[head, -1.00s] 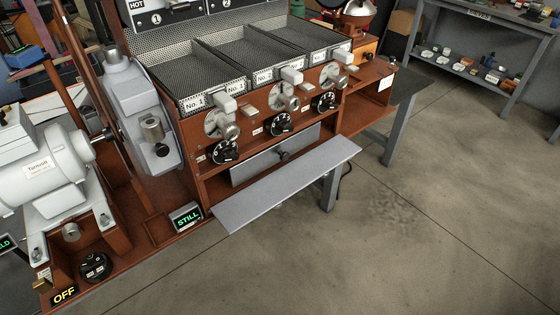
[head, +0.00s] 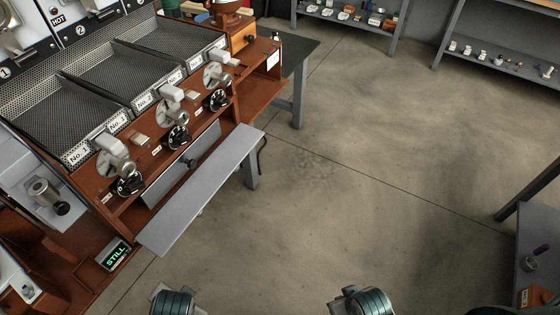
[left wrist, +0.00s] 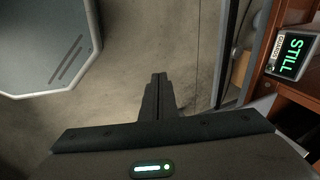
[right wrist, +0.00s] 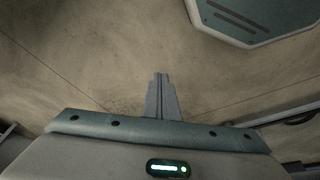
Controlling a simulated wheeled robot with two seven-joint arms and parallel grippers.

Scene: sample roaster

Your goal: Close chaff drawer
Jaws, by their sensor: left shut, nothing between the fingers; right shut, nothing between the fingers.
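I cannot tell how far the drawer is out. My left gripper (left wrist: 158,90) is shut and empty over the floor, with the STILL display at right in its view. My right gripper (right wrist: 160,90) is shut and empty over bare floor. Neither gripper's fingers show in the head view, and neither touches the drawer.
The STILL display (head: 115,254) stands at the bench's lower left corner. Three mesh trays (head: 120,62) lie above the dials. A dark side table (head: 298,55) adjoins the bench's far end. The concrete floor (head: 370,180) right of the bench is clear.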

